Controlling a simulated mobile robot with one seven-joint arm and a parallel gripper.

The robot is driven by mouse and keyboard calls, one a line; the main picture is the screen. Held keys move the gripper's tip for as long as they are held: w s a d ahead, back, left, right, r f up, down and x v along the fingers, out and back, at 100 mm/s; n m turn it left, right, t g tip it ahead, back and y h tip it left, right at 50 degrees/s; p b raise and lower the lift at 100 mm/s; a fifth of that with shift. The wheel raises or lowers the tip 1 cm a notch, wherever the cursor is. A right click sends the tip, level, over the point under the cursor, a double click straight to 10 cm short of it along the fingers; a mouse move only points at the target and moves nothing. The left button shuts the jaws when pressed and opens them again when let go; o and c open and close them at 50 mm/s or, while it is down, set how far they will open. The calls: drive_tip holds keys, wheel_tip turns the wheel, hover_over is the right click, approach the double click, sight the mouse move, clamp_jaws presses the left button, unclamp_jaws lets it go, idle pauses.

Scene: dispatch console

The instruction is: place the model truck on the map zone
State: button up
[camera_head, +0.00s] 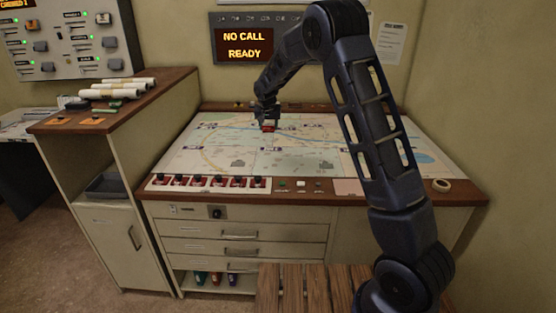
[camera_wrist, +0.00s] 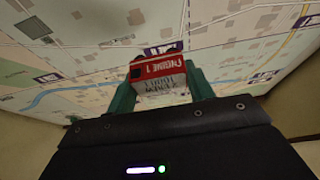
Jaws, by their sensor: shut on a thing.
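The model truck (camera_wrist: 157,72) is a small red and white block marked "ENGINE 1" in the wrist view. My gripper (camera_wrist: 160,88) is shut on it, with a green finger on either side. In the head view the red truck (camera_head: 267,127) shows under my gripper (camera_head: 267,120), over the far middle part of the map. Whether the truck touches the map I cannot tell. The map (camera_head: 215,155) covers the sloped console top and has several dark zone labels. One label (camera_wrist: 164,48) shows just beyond the truck in the wrist view, its text partly hidden.
A row of red and black switches (camera_head: 207,182) lines the console's front edge, with a tape roll (camera_head: 441,185) at right. A lit sign (camera_head: 244,45) reads "NO CALL READY". Rolled papers (camera_head: 117,88) lie on the left cabinet. My arm spans the map's right side.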

sight(269, 161)
wheel_tip(269, 161, down, 16)
drive_tip(key=shift+f, duration=0.25)
idle(0.4)
drive_tip(key=shift+f, duration=0.15)
drive_tip(key=o, duration=1)
drive_tip(key=shift+c, duration=0.2)
drive_tip(key=v, duration=1.2)
drive_tip(key=shift+r, duration=0.25)
